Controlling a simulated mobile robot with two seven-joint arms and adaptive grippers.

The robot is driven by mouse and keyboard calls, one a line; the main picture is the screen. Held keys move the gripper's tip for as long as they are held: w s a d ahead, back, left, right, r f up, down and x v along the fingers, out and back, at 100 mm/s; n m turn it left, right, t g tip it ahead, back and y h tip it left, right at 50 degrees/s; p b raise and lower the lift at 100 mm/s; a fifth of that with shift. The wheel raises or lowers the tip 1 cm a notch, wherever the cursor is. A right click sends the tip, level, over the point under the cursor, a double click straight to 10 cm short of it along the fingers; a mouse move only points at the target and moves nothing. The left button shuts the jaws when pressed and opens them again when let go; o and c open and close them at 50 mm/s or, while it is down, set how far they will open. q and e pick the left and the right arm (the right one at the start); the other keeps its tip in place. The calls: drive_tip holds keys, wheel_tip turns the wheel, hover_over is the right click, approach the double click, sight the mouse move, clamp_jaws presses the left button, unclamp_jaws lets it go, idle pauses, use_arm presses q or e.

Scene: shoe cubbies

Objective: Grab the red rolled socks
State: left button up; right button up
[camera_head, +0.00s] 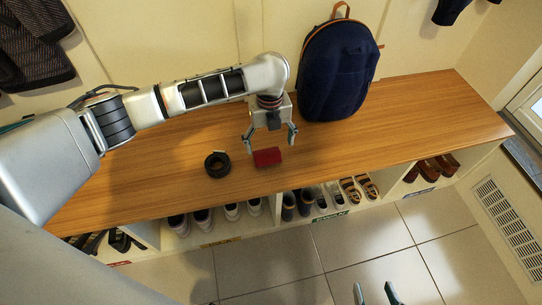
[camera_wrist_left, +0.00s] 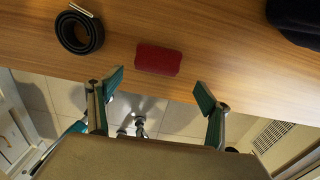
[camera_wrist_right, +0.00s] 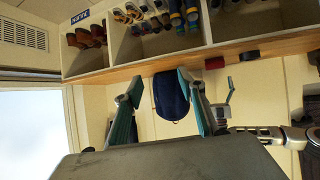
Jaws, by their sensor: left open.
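The red rolled socks (camera_head: 267,157) lie on the wooden bench top (camera_head: 420,125) near its front edge. They look like a small dark-red block, also seen in the left wrist view (camera_wrist_left: 158,59). My left gripper (camera_head: 271,143) is open and empty above the bench, just behind and over the socks in the head view. In the left wrist view the socks appear beyond the spread fingertips (camera_wrist_left: 160,84), not between them. My right gripper (camera_head: 376,293) is open and empty, low in front of the bench over the floor, well away from the socks.
A coiled black belt (camera_head: 217,165) lies just left of the socks. A navy backpack (camera_head: 338,70) stands on the bench against the wall, right of my left gripper. Several shoes fill the cubbies below, including brown shoes (camera_head: 432,169). The bench's right end is clear.

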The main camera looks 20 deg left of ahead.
sight(267, 156)
use_arm(q)
wheel_tip(267, 156, down, 2)
drive_tip(key=shift+s+f, duration=0.1)
drive_tip(key=shift+s, duration=0.05)
drive_tip(key=shift+a+f+b, duration=0.15)
drive_tip(key=shift+f+b, duration=0.35)
drive_tip(key=f+b, duration=0.1)
drive_tip(key=f, duration=0.1)
drive_tip(key=f+b, duration=0.1)
drive_tip(key=shift+s+a+f, duration=0.2)
drive_tip(key=shift+f, duration=0.15)
drive_tip(key=shift+w+f, duration=0.25)
drive_tip(key=shift+w, duration=0.05)
drive_tip(key=shift+r, duration=0.15)
drive_tip(key=c, duration=1.1)
use_arm(e)
drive_tip(key=shift+w+a+r+m+t+y, duration=0.25)
drive_tip(key=shift+w+a+r+m, duration=0.1)
drive_tip(key=shift+a+r, duration=0.3)
drive_tip(key=shift+w+a+r+m+t+y, duration=0.15)
drive_tip(key=shift+w+a+r+m+y, duration=0.15)
drive_tip(key=shift+a+r, duration=0.35)
